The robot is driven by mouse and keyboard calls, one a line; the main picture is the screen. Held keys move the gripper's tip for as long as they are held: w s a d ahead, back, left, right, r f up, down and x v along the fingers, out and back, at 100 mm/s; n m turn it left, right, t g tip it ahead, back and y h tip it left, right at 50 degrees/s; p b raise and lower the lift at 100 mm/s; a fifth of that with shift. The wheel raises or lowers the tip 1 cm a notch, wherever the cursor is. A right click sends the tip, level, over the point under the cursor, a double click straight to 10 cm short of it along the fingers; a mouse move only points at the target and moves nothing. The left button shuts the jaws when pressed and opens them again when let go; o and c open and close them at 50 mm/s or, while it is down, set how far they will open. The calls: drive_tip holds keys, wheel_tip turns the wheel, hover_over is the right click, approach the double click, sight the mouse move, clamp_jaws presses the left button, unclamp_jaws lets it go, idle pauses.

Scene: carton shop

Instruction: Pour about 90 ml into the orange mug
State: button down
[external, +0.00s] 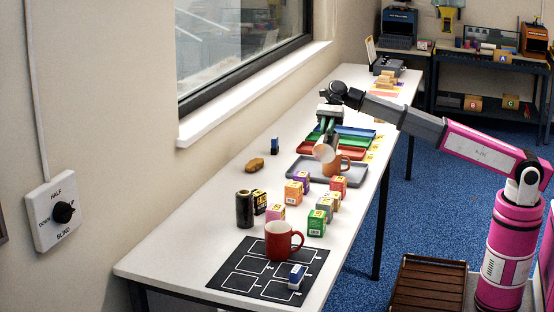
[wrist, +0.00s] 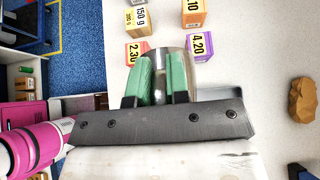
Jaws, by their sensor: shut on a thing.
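The orange mug (external: 342,166) stands upright on the grey tray (external: 300,175), with its handle to the right. My gripper (external: 328,132) has green fingers and is shut on a pale metallic vessel (external: 323,152), right by the orange mug and partly in front of it. The vessel looks tilted in the external view. In the wrist view my gripper (wrist: 170,85) holds the vessel (wrist: 176,66) between its fingers. The orange mug cannot be made out in the wrist view. Whether any liquid is flowing, and the mug's inside, cannot be seen.
A red mug (external: 279,243) and a blue-white block (external: 297,276) stand on a black marked mat (external: 234,281). Several small cartons (external: 293,192), a black cylinder (external: 244,209) and a brown lump (external: 255,165) stand nearby. Green and red trays (external: 352,152) lie behind.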

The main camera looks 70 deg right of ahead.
sight(324, 144)
drive_tip(key=shift+d+r, duration=0.15)
idle(0.4)
drive_tip(key=a+f+h, duration=0.2)
drive_tip(key=a, duration=0.1)
drive_tip(key=shift+a+f+h, duration=0.15)
drive_tip(key=shift+a+h, duration=0.15)
drive_tip(key=shift+a+f+h, duration=0.35)
drive_tip(key=shift+f+h, duration=0.35)
drive_tip(key=shift+h, duration=0.05)
drive_tip(key=shift+a+f+h, duration=0.35)
drive_tip(key=shift+f+h, duration=0.3)
drive_tip(key=shift+h, duration=0.1)
drive_tip(key=a+f+h+b, duration=0.2)
drive_tip(key=a+h, duration=0.4)
drive_tip(key=h, duration=0.3)
drive_tip(key=shift+a+f+h, duration=0.25)
drive_tip(key=shift+f+h, duration=0.1)
drive_tip(key=shift+h, duration=0.05)
